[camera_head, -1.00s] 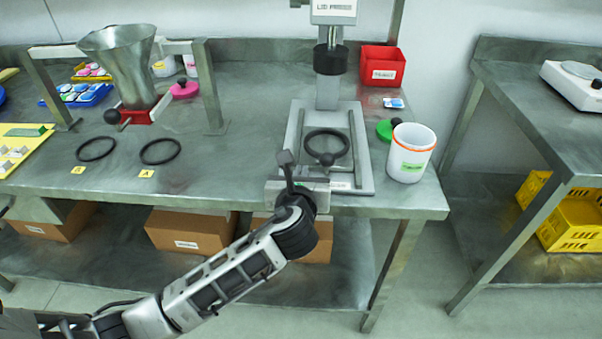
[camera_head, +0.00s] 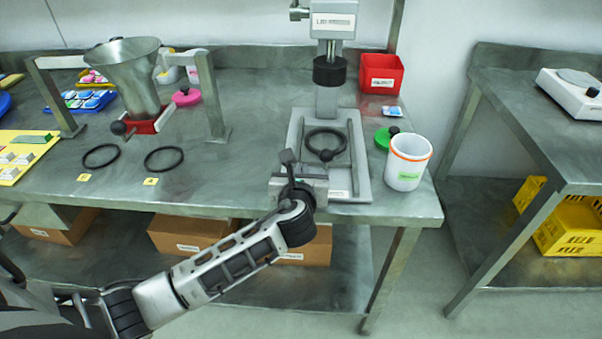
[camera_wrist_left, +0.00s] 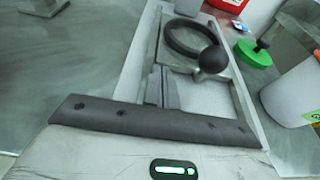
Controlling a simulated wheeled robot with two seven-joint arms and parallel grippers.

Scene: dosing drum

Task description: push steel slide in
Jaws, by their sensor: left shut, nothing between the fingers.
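The steel slide (camera_head: 337,170) lies between the rails of the lid press base, with a black ring (camera_head: 313,136) on it and a black ball knob (camera_head: 326,155) at the ring's front. My left gripper (camera_head: 289,163) is at the front left of the press base, its fingers shut and empty. In the left wrist view, the closed fingers (camera_wrist_left: 161,88) point towards the ring (camera_wrist_left: 180,38), with the ball knob (camera_wrist_left: 213,59) beyond them to the right. I see a gap between fingertips and knob; contact with the slide cannot be told. My right gripper is out of view.
The press head (camera_head: 330,70) hangs over the back of the base. A white tub (camera_head: 408,165) and green lid (camera_head: 381,139) stand close on the right. A red bin (camera_head: 381,72) is behind. A steel funnel (camera_head: 131,75) and two loose rings are left.

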